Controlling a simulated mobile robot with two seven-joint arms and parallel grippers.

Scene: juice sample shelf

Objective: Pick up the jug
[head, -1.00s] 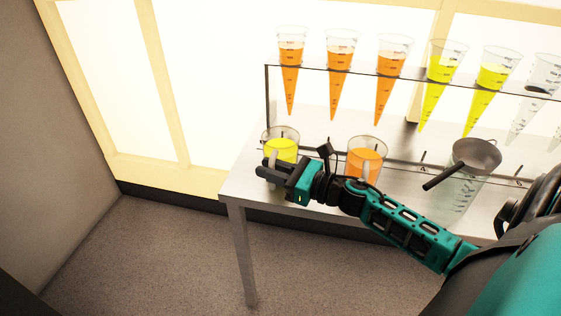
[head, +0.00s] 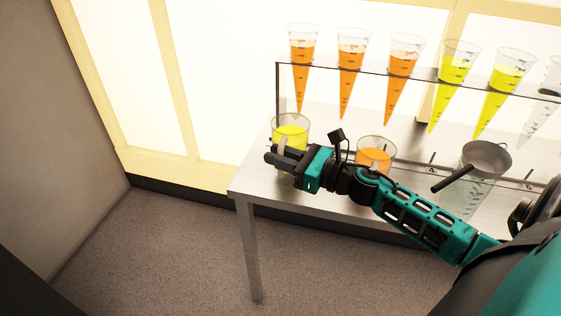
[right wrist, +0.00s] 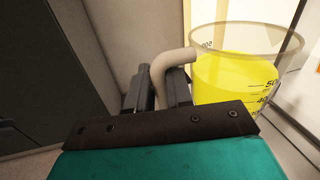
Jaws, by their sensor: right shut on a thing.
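The jug (head: 291,133) is clear with yellow liquid, near the left end of the metal table. It also shows large at the right of the right wrist view (right wrist: 238,80), roughly upright. Its pale curved handle (right wrist: 160,72) runs down between the fingers of my right gripper (head: 277,156). The right gripper is shut on that handle. In the head view the gripper and its fingers cover the jug's lower part, so its base and any gap to the table are hidden. My left gripper is not in view.
A second jug with orange liquid (head: 373,158) stands behind my right arm. A grey strainer (head: 486,158) sits on a clear vessel at the right. A rack (head: 277,90) holds several cones of orange and yellow liquid. The table's left front corner (head: 240,188) is bare.

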